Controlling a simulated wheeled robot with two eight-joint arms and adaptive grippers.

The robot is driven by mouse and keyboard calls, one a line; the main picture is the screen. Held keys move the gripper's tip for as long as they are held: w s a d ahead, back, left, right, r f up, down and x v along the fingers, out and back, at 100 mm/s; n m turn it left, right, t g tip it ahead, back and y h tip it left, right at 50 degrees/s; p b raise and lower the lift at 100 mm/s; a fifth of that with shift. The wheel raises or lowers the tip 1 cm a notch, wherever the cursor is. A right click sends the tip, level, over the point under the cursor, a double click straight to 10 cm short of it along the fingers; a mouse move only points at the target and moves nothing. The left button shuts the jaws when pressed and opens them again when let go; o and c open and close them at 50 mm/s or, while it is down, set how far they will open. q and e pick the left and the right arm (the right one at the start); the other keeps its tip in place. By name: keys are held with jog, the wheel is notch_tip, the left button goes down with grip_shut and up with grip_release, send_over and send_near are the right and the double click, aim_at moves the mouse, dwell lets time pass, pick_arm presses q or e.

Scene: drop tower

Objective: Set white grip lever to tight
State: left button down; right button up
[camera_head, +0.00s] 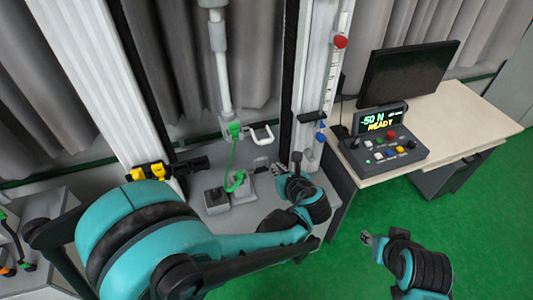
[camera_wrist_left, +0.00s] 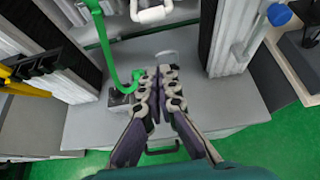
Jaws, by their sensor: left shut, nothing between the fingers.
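The white grip lever (camera_head: 262,134) is a U-shaped handle beside the green clamp (camera_head: 234,130) at the lower end of the hanging white rod. It also shows at the top of the left wrist view (camera_wrist_left: 152,13). My left gripper (camera_head: 278,168) is shut and empty, below and slightly right of the lever in the head view, apart from it. In the left wrist view its fingers (camera_wrist_left: 158,76) lie side by side, pointing toward the lever. My right gripper (camera_head: 367,238) is over the green floor, far from the lever; its fingers are too small to judge.
A green cable (camera_head: 230,158) hangs from the clamp to a grey block (camera_head: 216,198) on the base. A control box (camera_head: 385,148) showing "-50 N READY" stands on the desk at right. A rail with a red knob (camera_head: 340,41) stands right of the rod.

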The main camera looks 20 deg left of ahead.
pick_arm(q)
jog(key=shift+w, duration=0.1)
jog(key=b+x, duration=0.3)
jog(key=x, duration=0.7)
jog(key=r, duration=0.3)
jog(key=shift+w+a+r, duration=0.25)
jog(key=shift+r, duration=0.1)
jog(key=shift+d+r, duration=0.1)
